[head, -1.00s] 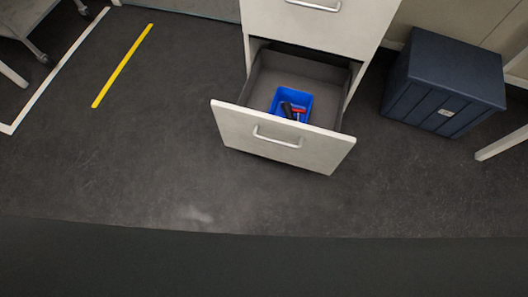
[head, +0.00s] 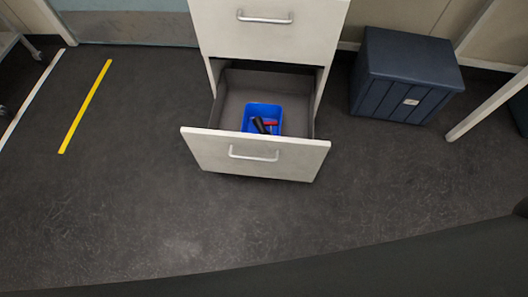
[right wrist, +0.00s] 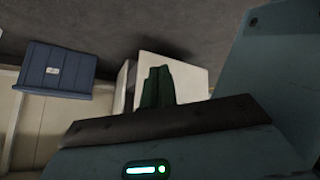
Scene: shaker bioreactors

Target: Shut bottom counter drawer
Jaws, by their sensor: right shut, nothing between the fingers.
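The bottom counter drawer (head: 212,150) stands pulled out in the head view, with its silver bar handle (head: 253,155) facing me. A blue bin (head: 264,109) with dark and red items lies inside it. The closed drawer above (head: 265,40) has a similar handle. In the right wrist view my right gripper (right wrist: 158,75) shows dark green fingers together, with nothing between them. A white cabinet-like block (right wrist: 185,75) shows behind the fingers; I cannot tell the distance. My left gripper is in neither view.
A dark blue lidded box (head: 405,80) stands on the floor right of the drawer; it also shows in the right wrist view (right wrist: 58,70). A white slanted leg (head: 485,105) is farther right. The dark floor (head: 130,200) in front of the drawer is clear.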

